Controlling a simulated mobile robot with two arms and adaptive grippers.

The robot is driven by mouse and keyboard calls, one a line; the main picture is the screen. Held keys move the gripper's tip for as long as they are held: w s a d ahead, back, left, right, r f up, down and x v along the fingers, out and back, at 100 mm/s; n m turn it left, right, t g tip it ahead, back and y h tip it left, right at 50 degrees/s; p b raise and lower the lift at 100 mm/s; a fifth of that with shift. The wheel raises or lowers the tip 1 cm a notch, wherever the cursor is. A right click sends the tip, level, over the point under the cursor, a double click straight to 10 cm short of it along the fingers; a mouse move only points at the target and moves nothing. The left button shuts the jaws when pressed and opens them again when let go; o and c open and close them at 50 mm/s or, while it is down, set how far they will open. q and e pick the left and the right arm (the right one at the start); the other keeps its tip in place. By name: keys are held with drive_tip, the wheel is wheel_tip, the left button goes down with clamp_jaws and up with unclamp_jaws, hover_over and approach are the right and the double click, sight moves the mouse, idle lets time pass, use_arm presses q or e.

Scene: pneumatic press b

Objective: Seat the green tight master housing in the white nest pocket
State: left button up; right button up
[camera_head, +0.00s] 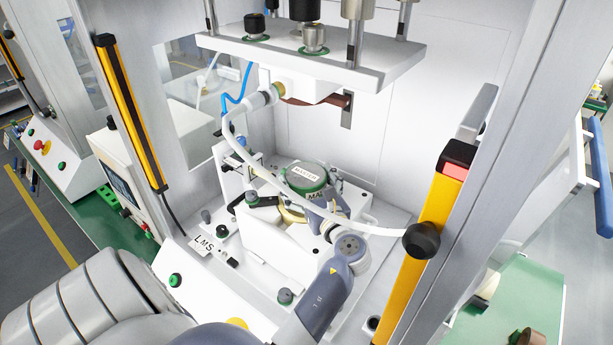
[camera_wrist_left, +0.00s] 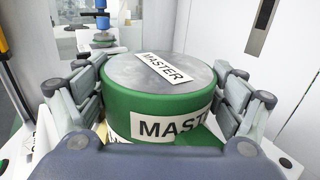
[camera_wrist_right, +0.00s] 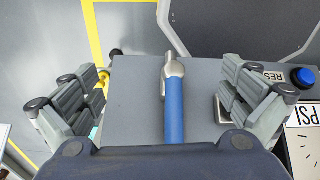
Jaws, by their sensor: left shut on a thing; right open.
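The green master housing (camera_head: 303,184) is a short round cylinder with a grey metal top and white MASTER labels. My left gripper (camera_head: 318,197) is shut on it, and in the left wrist view (camera_wrist_left: 165,100) one finger sits on each side of the housing. The housing looks roughly level over the white nest block (camera_head: 275,246) inside the press. The pocket is hidden beneath it, and I cannot tell whether the housing touches the nest. My right gripper (camera_wrist_right: 160,100) is open, with nothing held between its fingers; it is not visible in the head view.
The white press plate (camera_head: 385,62) hangs above the nest. A pale hose (camera_head: 275,182) loops in front of the housing. Yellow-and-black posts (camera_head: 130,113) and (camera_head: 436,220) flank the opening. A blue tube (camera_wrist_right: 175,115) and blue button (camera_wrist_right: 303,77) lie before my right gripper.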

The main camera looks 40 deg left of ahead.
use_arm(q)
drive_tip(key=shift+f+b, duration=0.7)
drive_tip(key=shift+f, duration=0.45)
idle(0.4)
drive_tip(key=shift+r+p, duration=0.85)
drive_tip(key=shift+p, duration=0.15)
drive_tip(key=shift+p, duration=0.75)
idle(1.1)
drive_tip(key=shift+f+b, duration=0.55)
drive_tip(key=shift+f, duration=0.35)
drive_tip(key=o, duration=1.4)
drive_tip(key=shift+s, duration=0.1)
